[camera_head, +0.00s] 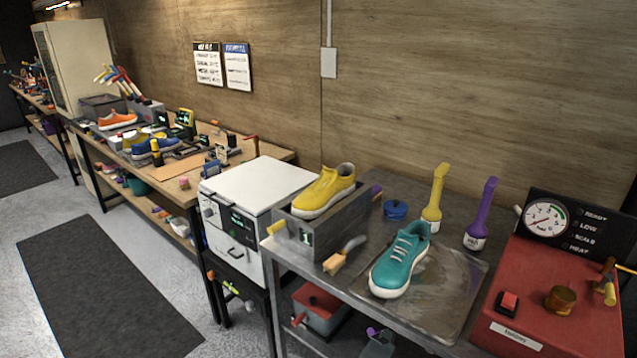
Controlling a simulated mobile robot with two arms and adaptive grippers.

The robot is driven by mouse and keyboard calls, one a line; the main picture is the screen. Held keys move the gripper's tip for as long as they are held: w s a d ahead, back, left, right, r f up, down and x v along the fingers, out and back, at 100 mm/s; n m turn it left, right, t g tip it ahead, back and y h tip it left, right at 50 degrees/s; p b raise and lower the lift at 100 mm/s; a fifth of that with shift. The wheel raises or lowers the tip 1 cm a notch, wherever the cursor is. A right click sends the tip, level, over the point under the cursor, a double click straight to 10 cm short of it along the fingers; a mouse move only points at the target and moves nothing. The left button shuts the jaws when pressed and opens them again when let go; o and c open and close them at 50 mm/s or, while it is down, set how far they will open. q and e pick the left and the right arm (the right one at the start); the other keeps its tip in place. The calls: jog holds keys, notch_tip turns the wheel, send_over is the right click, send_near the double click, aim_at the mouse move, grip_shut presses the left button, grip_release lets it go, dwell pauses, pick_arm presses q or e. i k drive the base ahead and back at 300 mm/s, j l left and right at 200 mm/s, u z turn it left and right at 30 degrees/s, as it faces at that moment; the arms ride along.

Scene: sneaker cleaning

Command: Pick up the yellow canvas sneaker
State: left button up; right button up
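A yellow canvas sneaker (324,189) with a white sole rests on top of a grey metal box (345,229) marked "1", at the left end of the metal table. Its toe points to the lower left and its heel to the upper right. Neither of my grippers shows in the head view.
A teal sneaker (398,262) lies on a stained mat (452,297) right of the box. A wooden-handled brush (343,256) lies in front. Yellow (436,196) and purple bottles (481,215) stand behind. A red machine (560,300) fills the right; a white cabinet (262,182) stands left.

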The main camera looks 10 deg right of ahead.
aim_at(332, 186)
jog(key=i+l+z, duration=0.1)
jog(key=z, duration=0.3)
jog(key=i+z, duration=0.1)
jog(key=z, duration=0.3)
jog(key=i+l+z, duration=0.1)
jog(key=z, duration=0.3)
jog(key=i+z, duration=0.1)
jog(key=z, duration=0.3)
jog(key=i, duration=0.3)
